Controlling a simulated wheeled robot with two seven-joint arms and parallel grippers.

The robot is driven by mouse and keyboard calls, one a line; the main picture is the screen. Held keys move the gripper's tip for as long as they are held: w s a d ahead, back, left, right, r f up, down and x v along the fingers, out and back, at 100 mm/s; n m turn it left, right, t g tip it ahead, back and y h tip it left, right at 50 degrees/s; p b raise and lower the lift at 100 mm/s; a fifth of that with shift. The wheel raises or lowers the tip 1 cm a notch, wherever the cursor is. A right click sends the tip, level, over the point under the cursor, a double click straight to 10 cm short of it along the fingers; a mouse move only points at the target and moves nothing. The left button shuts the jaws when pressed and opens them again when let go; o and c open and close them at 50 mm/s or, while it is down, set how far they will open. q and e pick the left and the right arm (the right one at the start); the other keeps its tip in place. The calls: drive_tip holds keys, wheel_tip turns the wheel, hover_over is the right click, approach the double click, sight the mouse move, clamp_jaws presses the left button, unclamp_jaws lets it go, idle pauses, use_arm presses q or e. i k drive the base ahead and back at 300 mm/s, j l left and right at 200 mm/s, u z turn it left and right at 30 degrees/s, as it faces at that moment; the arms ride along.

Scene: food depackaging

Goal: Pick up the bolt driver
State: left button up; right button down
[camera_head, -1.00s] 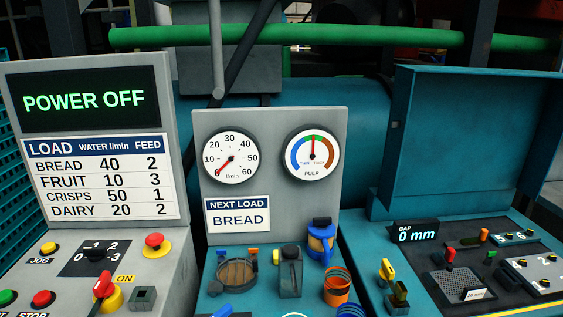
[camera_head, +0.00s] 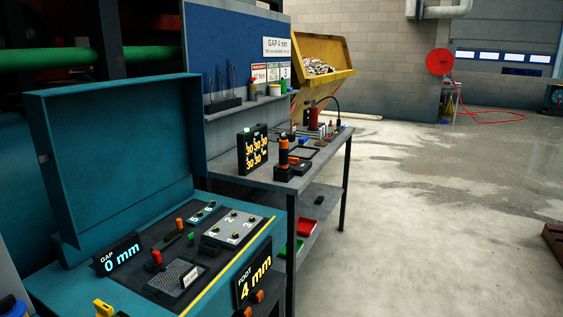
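An upright black tool with orange bands (camera_head: 283,153), which looks like the bolt driver, stands near the front of the grey workbench (camera_head: 265,178). It is small in view, so I cannot be sure of its identity. A red upright thing with a black cable (camera_head: 313,118) stands farther back on the bench. Neither of my grippers is in view.
A teal machine with an open lid (camera_head: 110,160) fills the left and reads GAP 0 mm. A display (camera_head: 253,150) showing several 30s stands on the bench. A yellow bin (camera_head: 328,85) is behind.

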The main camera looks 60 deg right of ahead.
sight(283, 143)
drive_tip(key=z, duration=1.9)
drive_tip(key=i+l+u, duration=0.15)
drive_tip(key=i+l, duration=0.25)
drive_tip(key=i+l+u, duration=0.1)
drive_tip(key=i+l, duration=0.25)
drive_tip(key=l, duration=0.2)
drive_tip(key=i+l+u, duration=0.15)
drive_tip(key=i+l, duration=0.2)
drive_tip(key=l, duration=0.2)
drive_tip(key=i+l+u, duration=0.15)
drive_tip(key=i+l, duration=0.2)
drive_tip(key=l, duration=0.25)
drive_tip(key=i+l+u, duration=0.1)
drive_tip(key=i+l, duration=0.2)
drive_tip(key=l, duration=0.3)
drive_tip(key=i+l+u, duration=0.15)
drive_tip(key=l, duration=0.45)
drive_tip(key=i+l+u, duration=0.1)
drive_tip(key=i+l, duration=0.25)
drive_tip(key=l, duration=0.35)
drive_tip(key=i+l+u, duration=0.15)
drive_tip(key=l, duration=0.5)
